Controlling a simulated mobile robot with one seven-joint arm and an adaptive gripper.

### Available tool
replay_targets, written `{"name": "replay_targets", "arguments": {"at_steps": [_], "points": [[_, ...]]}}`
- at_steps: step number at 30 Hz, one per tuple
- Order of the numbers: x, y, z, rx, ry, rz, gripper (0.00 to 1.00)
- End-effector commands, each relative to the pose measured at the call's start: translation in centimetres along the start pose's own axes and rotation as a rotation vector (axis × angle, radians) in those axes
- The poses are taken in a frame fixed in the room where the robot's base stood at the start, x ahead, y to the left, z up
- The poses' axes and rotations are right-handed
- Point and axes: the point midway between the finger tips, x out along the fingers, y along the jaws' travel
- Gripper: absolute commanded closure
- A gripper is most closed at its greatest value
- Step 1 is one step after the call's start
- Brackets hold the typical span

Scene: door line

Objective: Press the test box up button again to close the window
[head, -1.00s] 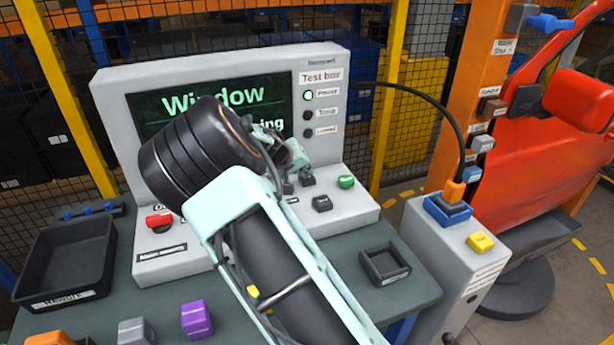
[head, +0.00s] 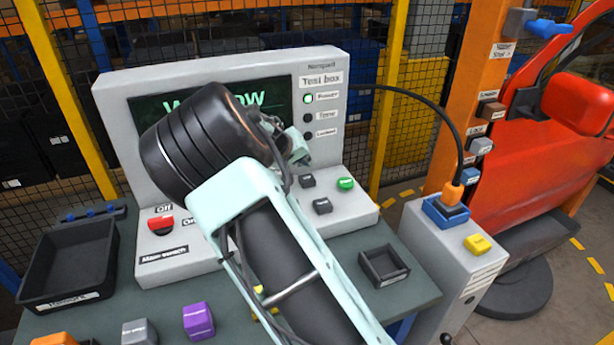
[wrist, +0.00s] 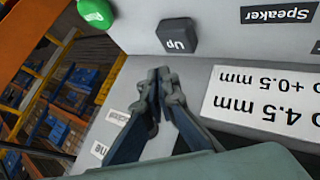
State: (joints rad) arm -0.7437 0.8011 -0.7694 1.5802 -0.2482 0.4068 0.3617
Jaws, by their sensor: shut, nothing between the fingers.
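The test box (head: 225,75) is a light grey console with a dark screen (head: 150,115) showing green text, partly covered by my arm. In the wrist view the dark up button (wrist: 177,36) is marked "Up" and sits on the sloped panel beside a green button (wrist: 96,12). In the head view two dark buttons show near the green one; their labels are unreadable, and the upper-left one (head: 307,181) seems to be Up. My gripper (wrist: 162,75) is shut and empty, apart from the Up button. In the head view my gripper (head: 300,152) is above the button panel.
A red main switch (head: 160,223) is on the box's left. A black tray (head: 68,265) and a small empty black tray (head: 385,266) stand on the bench. A purple block (head: 198,320) lies in front. A red car door (head: 540,150) stands at right, beyond a cable.

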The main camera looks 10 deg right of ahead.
Motion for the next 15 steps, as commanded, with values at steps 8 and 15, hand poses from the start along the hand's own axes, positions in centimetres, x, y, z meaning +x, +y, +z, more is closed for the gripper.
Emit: {"name": "replay_targets", "arguments": {"at_steps": [8,15], "points": [[-2.0,1.4,-1.4,0.001,0.0,0.0,1.0],[-2.0,1.4,-1.4,0.0,-0.001,0.0,1.0]]}}
